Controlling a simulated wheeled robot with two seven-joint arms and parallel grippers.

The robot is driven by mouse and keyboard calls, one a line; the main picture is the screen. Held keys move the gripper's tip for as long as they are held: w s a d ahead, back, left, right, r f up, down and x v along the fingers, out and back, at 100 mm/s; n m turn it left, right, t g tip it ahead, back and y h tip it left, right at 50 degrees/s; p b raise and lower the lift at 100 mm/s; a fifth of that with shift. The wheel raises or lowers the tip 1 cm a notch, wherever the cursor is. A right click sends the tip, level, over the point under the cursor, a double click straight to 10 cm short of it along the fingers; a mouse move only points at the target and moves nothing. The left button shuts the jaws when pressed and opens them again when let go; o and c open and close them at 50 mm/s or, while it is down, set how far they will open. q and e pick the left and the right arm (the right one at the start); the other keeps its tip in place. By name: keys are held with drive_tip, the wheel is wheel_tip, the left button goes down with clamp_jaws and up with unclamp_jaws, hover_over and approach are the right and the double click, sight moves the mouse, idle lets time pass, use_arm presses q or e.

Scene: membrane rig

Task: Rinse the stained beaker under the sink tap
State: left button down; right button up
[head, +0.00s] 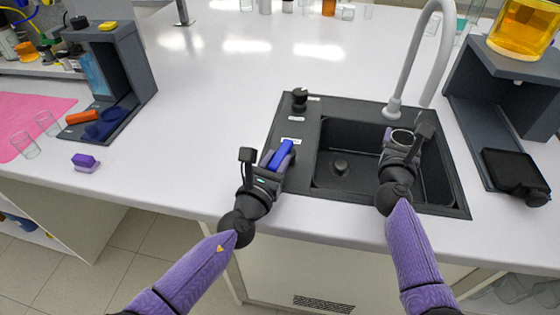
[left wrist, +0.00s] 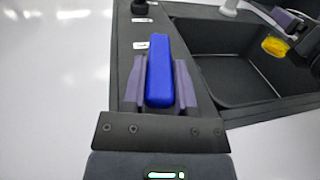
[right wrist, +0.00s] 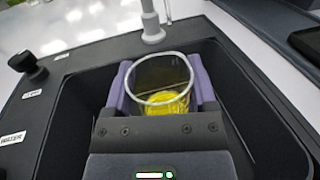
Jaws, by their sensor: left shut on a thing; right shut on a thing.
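The clear beaker (head: 402,136) has a yellow patch at its bottom, seen in the right wrist view (right wrist: 166,103). My right gripper (head: 399,145) is shut around its sides and holds it over the sink basin (head: 340,190). I see no water stream. My left gripper (head: 274,163) is shut on a blue bar (left wrist: 161,70) at the sink's left panel. I cannot tell whether the bar is fixed to the panel.
A black knob (head: 300,98) stands on the panel behind the blue bar. A dark stand with an amber vessel (head: 522,28) is to the right of the sink. At far left are a pink mat (head: 28,115), glasses and another stand (head: 125,80). The middle counter is clear.

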use_arm(q)
drive_tip(key=shift+w+a+m+g+h, duration=0.15)
drive_tip(key=shift+m+g+h, duration=0.2)
drive_tip(key=shift+h, duration=0.25)
drive_tip(key=shift+c, duration=2)
unclamp_jaws()
drive_tip(key=v, duration=1.2)
